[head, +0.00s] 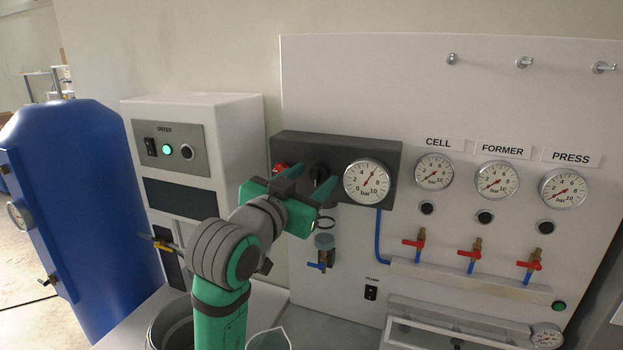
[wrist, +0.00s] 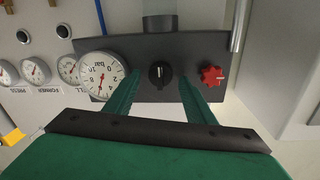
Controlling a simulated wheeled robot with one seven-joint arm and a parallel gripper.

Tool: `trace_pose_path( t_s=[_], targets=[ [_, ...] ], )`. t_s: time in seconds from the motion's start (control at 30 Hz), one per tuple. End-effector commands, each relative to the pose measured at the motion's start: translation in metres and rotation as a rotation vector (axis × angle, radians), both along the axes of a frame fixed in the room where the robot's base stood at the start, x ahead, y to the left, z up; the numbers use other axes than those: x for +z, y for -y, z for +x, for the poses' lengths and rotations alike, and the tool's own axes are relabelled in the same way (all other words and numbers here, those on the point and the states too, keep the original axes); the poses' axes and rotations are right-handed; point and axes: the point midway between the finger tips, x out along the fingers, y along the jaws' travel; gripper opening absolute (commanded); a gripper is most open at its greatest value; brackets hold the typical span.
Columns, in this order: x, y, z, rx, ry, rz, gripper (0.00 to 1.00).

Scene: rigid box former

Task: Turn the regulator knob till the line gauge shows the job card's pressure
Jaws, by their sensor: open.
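The black round knob (head: 320,172) with a white mark sits on a dark regulator block (head: 400,150), left of the line gauge (head: 367,182). The gauge's red needle points up and slightly right, near 6 bar by my reading. My gripper (head: 313,179) is open in front of the block and partly covers the knob in the head view. In the wrist view, which is upside down, the black knob (wrist: 159,74) shows between the two spread green fingers (wrist: 160,82). I cannot tell whether they touch it. I see no job card in either view.
A red star-shaped knob (wrist: 212,76) is beside the black one. CELL (head: 434,171), FORMER (head: 497,180) and PRESS (head: 563,188) gauges are to the right, above red-handled valves (head: 473,256). A dryer (head: 190,150) and blue tank (head: 80,200) stand left.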

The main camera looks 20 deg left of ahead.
Motion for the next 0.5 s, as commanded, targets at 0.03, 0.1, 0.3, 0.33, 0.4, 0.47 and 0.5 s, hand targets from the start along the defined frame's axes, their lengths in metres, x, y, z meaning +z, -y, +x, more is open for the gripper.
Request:
trace_pose_path(
  t_s=[0.03,0.1,0.3,0.33,0.4,0.47,0.5],
  targets=[
    [0.0,0.0003,0.0025,0.0,0.0,0.0,0.5],
    [-0.0001,0.0006,0.0045,0.0,-0.001,0.0,0.5],
    [-0.0002,-0.0009,0.0048,0.003,0.0,0.001,0.5],
    [-0.0003,-0.0011,0.0048,0.003,0.0,0.001,0.5],
    [-0.0003,-0.0011,0.0048,0.003,0.0,0.0,0.4],
    [-0.0003,-0.0015,0.0045,0.003,0.0,0.0,0.26],
    [-0.0003,-0.0017,0.0044,0.004,0.0,0.0,0.16]
  ],
)
